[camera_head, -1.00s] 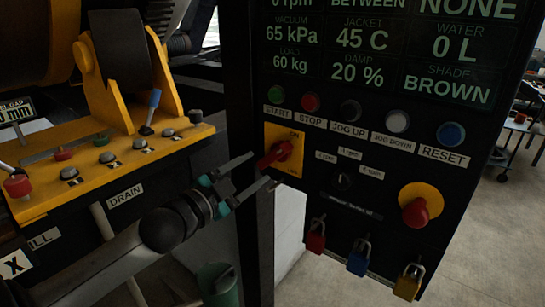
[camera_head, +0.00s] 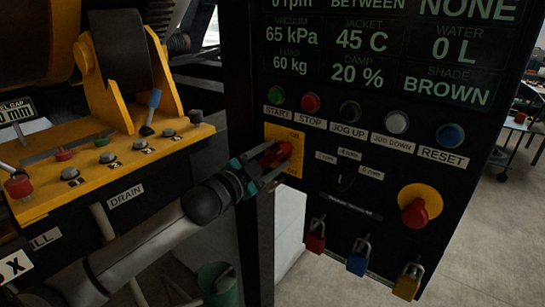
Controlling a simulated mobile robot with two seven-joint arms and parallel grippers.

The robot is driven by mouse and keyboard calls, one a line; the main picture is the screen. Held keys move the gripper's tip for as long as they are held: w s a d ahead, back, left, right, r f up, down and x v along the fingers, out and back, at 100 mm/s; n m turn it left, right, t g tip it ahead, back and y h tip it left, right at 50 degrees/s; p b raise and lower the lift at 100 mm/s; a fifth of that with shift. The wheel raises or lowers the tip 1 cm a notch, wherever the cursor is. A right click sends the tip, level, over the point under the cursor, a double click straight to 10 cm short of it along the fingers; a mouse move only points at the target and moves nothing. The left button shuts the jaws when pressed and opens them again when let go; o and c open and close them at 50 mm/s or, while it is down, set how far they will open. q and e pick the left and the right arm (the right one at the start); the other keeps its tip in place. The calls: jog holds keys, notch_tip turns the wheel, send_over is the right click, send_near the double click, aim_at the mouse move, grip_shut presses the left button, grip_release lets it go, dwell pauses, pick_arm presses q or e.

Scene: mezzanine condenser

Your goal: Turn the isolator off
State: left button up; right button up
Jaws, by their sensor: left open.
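The isolator is a red rotary handle (camera_head: 284,149) on a yellow plate (camera_head: 293,167) at the left side of the dark control panel. The plate has small lettering above and below the handle, partly hidden now. My left gripper (camera_head: 276,161) reaches in from the left with its two fingers open, one at the upper side and one at the lower side of the red handle. I cannot tell whether the fingers touch it. The handle points toward the lower left, partly covered by the fingers. My right gripper is not in view.
A row of push buttons, including the red stop button (camera_head: 311,103), sits just above the isolator. A red emergency knob (camera_head: 415,211) is at the lower right. Red, blue (camera_head: 358,259) and yellow padlocks hang below. A yellow valve bank (camera_head: 110,160) stands at left.

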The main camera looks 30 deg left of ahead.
pick_arm(q)
grip_shut()
dwell(0.5)
